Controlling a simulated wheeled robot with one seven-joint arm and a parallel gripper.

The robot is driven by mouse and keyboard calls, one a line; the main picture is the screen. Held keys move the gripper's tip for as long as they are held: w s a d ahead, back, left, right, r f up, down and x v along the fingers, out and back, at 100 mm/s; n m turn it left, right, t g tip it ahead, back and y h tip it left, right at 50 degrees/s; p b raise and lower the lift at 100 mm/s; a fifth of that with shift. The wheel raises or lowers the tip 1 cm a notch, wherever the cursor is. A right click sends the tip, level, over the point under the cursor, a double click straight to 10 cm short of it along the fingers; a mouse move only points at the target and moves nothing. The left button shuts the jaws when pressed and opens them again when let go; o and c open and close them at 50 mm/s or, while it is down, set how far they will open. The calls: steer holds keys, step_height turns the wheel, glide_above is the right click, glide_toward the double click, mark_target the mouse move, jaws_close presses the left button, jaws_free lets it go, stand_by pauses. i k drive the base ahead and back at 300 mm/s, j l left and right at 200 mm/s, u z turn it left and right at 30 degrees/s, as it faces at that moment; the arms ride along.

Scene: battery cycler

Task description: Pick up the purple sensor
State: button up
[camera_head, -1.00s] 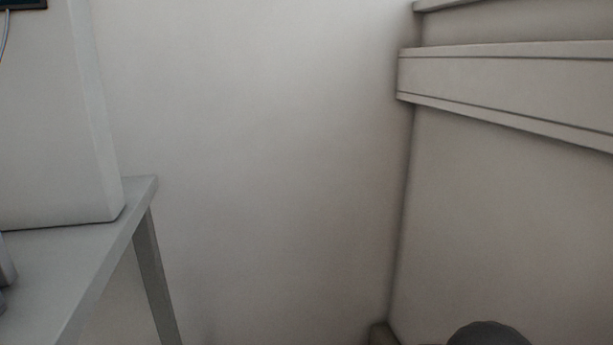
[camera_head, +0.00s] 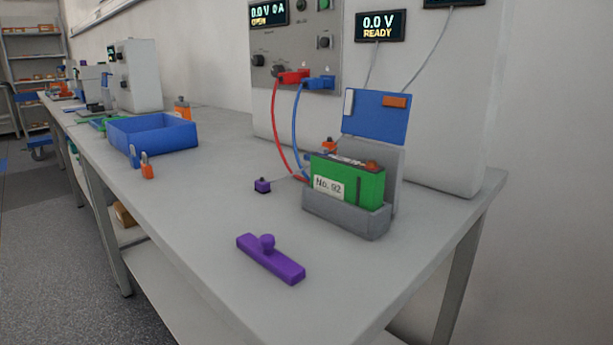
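Two purple things lie on the grey bench (camera_head: 190,215). One is a small purple block (camera_head: 262,186) with a dark top, left of the battery holder; a thin line seems to run from it towards the battery. The other is a longer purple bar (camera_head: 270,258) with a round knob on top, nearer the front edge. Which of them is the sensor I cannot tell for certain from looks alone; the small block with the line looks more like one. Both lie free of any grip. My gripper is not in view.
A green battery (camera_head: 348,182) marked No. 92 sits in a grey holder (camera_head: 345,215). Red (camera_head: 279,130) and blue (camera_head: 295,125) cables hang from the cycler (camera_head: 297,45) behind it. A blue bin (camera_head: 153,134) stands further left. Bench around the purple things is clear.

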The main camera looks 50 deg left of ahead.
mark_target(262, 186)
steer(key=k+j+u, duration=0.1)
steer(key=u, duration=1.45)
steer(key=i+j, duration=0.05)
